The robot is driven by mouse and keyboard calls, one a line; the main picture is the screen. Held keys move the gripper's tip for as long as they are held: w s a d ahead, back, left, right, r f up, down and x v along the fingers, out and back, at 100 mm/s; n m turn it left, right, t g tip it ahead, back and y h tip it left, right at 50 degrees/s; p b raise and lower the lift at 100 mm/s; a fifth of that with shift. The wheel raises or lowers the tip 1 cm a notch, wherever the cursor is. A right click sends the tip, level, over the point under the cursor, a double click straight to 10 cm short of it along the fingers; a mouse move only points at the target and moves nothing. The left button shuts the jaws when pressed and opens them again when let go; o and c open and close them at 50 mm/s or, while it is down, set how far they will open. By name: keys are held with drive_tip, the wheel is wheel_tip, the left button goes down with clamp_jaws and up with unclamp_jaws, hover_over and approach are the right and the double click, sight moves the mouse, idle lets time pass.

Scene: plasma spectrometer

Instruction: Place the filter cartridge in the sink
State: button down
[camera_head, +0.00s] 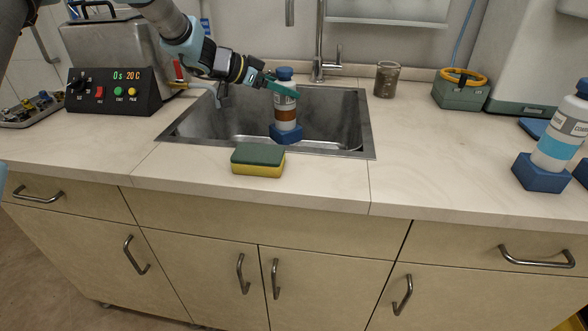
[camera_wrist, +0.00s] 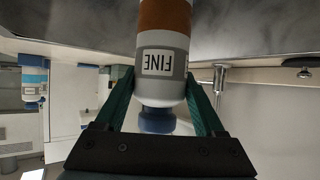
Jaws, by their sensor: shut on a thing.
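The filter cartridge (camera_head: 285,112) is a white bottle with a brown band, a blue cap and a square blue base. It is upright within the sink's outline in the head view, its base low against the basin. I cannot tell whether the base touches the sink floor. My gripper (camera_head: 284,91) reaches in from the left and is shut on the cartridge's upper part, below the cap. In the wrist view the cartridge (camera_wrist: 165,55) shows upside down with a "FINE" label, between the two green fingers. The steel sink (camera_head: 364,130) is set into the counter.
A green and yellow sponge (camera_head: 258,161) lies at the sink's front edge. The faucet (camera_head: 319,60) stands behind the sink. A heated bath (camera_head: 115,92) is at left. At right are a brown cup (camera_head: 387,79), a green device (camera_head: 460,90) and a blue-banded bottle (camera_head: 560,140).

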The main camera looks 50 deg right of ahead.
sight(288, 123)
drive_tip(key=shift+s+d+f, duration=0.1)
drive_tip(key=shift+d+f, duration=0.1)
drive_tip(key=shift+f, duration=2.35)
drive_tip(key=shift+s+d+f, duration=0.1)
drive_tip(key=shift+d+f, duration=0.05)
drive_tip(key=shift+f, duration=2.4)
unclamp_jaws()
drive_tip(key=shift+f, duration=0.15)
drive_tip(key=b+v, duration=0.1)
drive_tip(key=v, duration=1.1)
